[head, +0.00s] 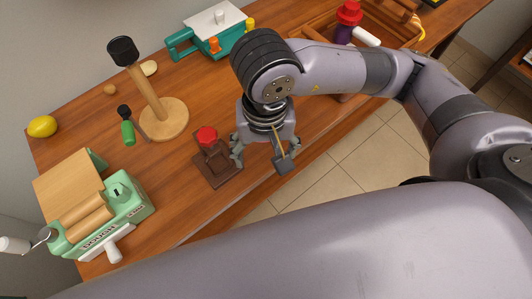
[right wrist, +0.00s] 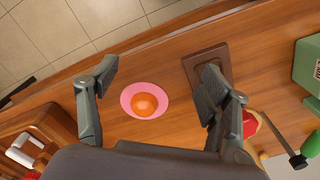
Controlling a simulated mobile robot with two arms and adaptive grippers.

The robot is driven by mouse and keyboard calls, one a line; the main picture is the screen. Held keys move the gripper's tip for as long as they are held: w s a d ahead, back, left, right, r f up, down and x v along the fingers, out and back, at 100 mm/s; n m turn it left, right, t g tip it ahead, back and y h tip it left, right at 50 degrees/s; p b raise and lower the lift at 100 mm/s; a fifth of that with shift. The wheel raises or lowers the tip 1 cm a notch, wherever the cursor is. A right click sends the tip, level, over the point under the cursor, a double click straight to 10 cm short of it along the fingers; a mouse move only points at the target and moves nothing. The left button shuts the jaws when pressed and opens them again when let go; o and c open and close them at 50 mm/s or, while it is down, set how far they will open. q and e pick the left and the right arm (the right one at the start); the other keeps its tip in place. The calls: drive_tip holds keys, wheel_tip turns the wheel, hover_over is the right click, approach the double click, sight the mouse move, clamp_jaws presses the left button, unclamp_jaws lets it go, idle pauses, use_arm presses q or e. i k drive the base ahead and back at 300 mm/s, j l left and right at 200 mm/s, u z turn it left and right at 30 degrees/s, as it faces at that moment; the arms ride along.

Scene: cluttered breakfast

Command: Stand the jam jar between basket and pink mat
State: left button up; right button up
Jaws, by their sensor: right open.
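A dark purple jar with a wide red lid (head: 347,14), which looks like the jam jar, stands at the basket (head: 391,37) in the upper right of the head view. The basket also shows at the lower left of the right wrist view (right wrist: 46,121). The round pink mat (right wrist: 129,101) lies on the table with an orange dome on it. In the head view my arm hides the mat. My right gripper (head: 262,160) is open and empty above the table, with the mat between its fingers in the wrist view (right wrist: 158,76).
A green dough machine (head: 125,200), a wooden paper-roll post (head: 165,118), a lemon (head: 42,126) and a teal box (head: 222,42) stand farther left and back. The table's front edge is close.

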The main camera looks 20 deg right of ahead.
sight(342, 34)
drive_tip(key=k+l, duration=0.25)
drive_tip(key=k, duration=0.2)
drive_tip(key=k+l, duration=0.25)
drive_tip(key=k, duration=0.25)
